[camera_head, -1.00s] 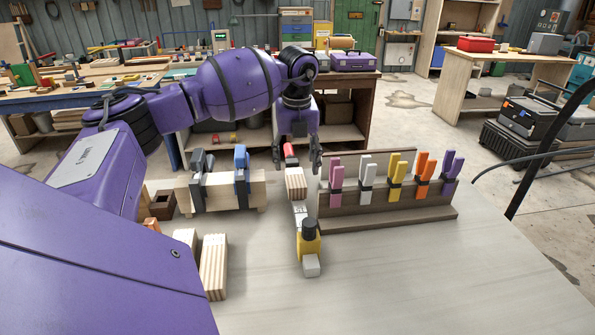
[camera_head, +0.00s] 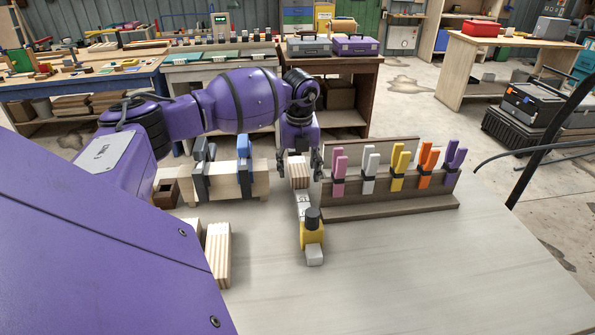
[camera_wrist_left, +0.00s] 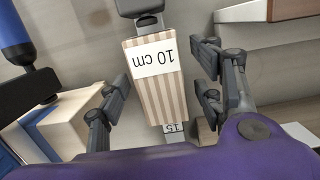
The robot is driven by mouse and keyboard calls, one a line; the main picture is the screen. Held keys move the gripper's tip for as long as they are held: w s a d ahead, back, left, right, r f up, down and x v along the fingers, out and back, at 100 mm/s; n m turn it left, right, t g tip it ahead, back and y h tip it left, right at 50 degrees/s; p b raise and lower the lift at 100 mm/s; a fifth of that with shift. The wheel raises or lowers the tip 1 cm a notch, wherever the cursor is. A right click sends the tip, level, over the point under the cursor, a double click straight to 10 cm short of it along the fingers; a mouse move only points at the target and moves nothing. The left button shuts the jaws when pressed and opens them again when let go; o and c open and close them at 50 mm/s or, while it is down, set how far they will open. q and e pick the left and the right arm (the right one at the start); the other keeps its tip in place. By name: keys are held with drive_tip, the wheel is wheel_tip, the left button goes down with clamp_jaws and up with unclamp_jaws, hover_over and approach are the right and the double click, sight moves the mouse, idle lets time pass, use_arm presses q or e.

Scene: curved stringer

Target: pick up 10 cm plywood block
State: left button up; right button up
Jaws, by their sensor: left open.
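The 10 cm plywood block (camera_head: 298,174) has striped layered sides and stands on the table behind a metal ruler-like bar with a yellow piece (camera_head: 312,236). In the left wrist view the block (camera_wrist_left: 157,87) shows its white "10 cm" label, upside down. My left gripper (camera_head: 299,165) is open, pointing down over the block. In the left wrist view its fingers (camera_wrist_left: 160,95) are on both sides of the block, with a visible gap on each side. My right gripper is not in view.
A brown rack (camera_head: 390,205) with several coloured clamps stands close to the right. A wooden block with grey and blue clamps (camera_head: 228,178) stands to the left. Light wood pieces (camera_head: 218,255) lie at the front left. The table's front right is clear.

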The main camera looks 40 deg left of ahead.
use_arm(q)
drive_tip(key=c, duration=1.3)
drive_tip(key=shift+r, duration=0.1)
